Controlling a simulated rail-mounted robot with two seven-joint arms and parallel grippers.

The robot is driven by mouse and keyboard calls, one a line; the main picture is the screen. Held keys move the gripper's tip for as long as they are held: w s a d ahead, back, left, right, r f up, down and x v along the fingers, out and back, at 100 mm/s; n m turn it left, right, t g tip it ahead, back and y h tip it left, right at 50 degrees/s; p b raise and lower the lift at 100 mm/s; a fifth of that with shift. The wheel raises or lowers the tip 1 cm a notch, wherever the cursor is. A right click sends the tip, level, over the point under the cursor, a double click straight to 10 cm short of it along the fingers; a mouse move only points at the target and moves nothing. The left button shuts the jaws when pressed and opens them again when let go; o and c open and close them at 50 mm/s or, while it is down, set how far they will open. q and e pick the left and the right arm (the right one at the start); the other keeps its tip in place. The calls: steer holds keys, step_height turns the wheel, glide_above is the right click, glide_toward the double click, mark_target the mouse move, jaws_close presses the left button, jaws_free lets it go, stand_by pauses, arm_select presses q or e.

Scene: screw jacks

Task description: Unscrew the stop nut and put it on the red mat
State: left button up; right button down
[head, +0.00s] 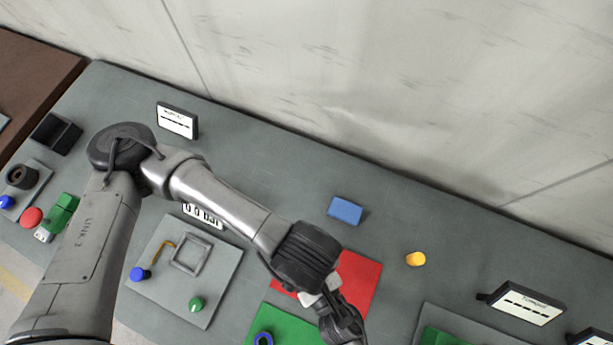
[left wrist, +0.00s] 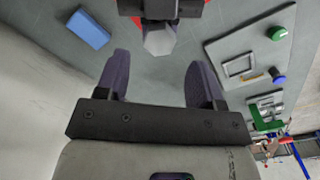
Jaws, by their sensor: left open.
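The red mat (head: 360,281) lies on the grey bench, partly covered by my left arm in the head view. My left gripper (left wrist: 158,60) is open, with its two dark fingers apart and nothing between their pads. Just beyond the fingertips is a pale grey faceted piece (left wrist: 159,40), possibly the stop nut, apart from both fingers. It sits against a dark body (left wrist: 160,8) that is cut off at the top edge. Whether it is threaded on that body cannot be told. My arm hides this spot in the head view. My right gripper is not in view.
A blue block (head: 345,210) and a yellow piece (head: 416,259) lie near the red mat. A green mat (head: 287,325) bears a blue ring (head: 262,339). A grey panel (head: 225,275) with knobs lies left. Signs stand along the back, before a pale wall.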

arm_select(q)
steer(key=shift+f, duration=2.55)
steer(key=c, duration=1)
steer(key=n, duration=0.3)
steer(key=o, duration=1)
steer(key=shift+r, duration=0.1)
